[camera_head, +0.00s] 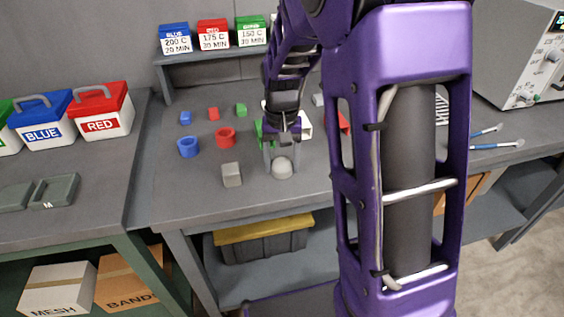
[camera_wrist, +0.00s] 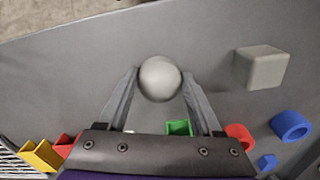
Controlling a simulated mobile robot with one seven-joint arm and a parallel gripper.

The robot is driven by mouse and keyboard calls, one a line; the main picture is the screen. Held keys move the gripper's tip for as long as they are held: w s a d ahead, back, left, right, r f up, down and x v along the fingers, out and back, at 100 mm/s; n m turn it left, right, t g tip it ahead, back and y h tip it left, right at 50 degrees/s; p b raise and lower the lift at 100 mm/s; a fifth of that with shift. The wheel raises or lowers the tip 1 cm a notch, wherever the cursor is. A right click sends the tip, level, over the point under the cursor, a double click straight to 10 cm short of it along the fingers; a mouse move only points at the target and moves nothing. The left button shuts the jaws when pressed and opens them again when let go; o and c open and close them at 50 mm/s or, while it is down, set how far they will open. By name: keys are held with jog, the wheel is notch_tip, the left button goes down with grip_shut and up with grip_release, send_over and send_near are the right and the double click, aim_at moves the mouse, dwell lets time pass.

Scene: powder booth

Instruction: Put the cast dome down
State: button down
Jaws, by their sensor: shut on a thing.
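The cast dome (camera_head: 282,169) is a pale grey, rounded piece near the front of the grey workbench (camera_head: 200,205). In the wrist view the dome (camera_wrist: 160,78) sits between the two fingertips. My gripper (camera_head: 282,160) points down and is shut on the dome, with one finger on each side; it also shows in the wrist view (camera_wrist: 160,84). The underside of the dome is hidden, and I cannot tell whether it touches the bench.
A grey block (camera_head: 231,174) stands left of the dome. A blue ring (camera_head: 188,147), red ring (camera_head: 225,137) and small coloured cubes lie farther left and back. Green, white and red pieces are partly hidden behind my arm. Bare bench lies in front.

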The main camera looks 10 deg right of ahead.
aim_at(283, 161)
jog(key=shift+f, duration=0.15)
jog(key=shift+c, duration=0.2)
grip_release()
notch_tip(283, 161, up, 12)
jog(key=p, duration=0.2)
jog(key=shift+r, duration=0.2)
jog(key=shift+d, duration=0.1)
